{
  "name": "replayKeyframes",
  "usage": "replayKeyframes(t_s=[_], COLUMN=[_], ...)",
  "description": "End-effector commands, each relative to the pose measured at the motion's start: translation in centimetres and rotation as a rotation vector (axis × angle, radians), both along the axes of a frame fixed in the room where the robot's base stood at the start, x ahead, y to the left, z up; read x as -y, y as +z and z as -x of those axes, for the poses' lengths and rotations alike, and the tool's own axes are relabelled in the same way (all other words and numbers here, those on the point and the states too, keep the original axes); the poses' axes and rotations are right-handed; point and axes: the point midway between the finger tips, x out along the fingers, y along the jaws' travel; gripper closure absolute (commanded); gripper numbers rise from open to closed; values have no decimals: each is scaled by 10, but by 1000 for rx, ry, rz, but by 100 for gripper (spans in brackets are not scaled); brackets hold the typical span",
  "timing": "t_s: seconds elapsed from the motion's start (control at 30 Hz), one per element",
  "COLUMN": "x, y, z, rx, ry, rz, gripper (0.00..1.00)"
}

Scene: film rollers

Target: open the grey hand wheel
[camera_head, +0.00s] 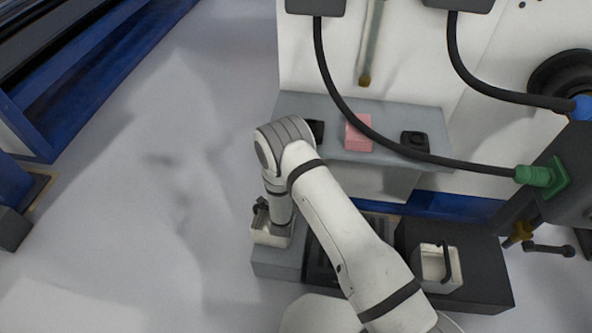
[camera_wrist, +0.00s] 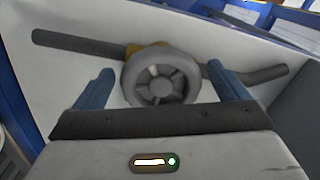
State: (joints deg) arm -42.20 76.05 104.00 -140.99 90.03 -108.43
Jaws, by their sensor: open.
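The grey hand wheel (camera_wrist: 160,86) shows in the wrist view, a round rim with spokes, facing me. It sits in front of a yellow fitting (camera_wrist: 133,49) on a dark grey pipe (camera_wrist: 80,43). My gripper (camera_wrist: 160,74) is open, with one blue-grey finger to the left of the wheel and one to the right. Gaps show between the fingers and the rim, so I see no grip on it. How near the fingertips are in depth I cannot tell. In the head view my arm bends downward at the left, and I cannot make out the wheel there.
In the head view a grey shelf (camera_head: 300,106) holds a pink block (camera_head: 358,133). A dark box (camera_head: 485,278) stands lower right. Grey floor at left is clear.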

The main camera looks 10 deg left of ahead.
Motion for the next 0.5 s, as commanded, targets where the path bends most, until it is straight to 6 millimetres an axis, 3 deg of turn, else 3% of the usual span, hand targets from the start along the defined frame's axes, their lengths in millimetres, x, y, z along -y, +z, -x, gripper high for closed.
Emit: replayKeyframes(t_s=[0.17, 0.5], x=[-1, -10], y=[21, 92], z=[0, 0], rx=[2, 16], ry=[1, 17], rz=[-1, -13], gripper=[6, 6])
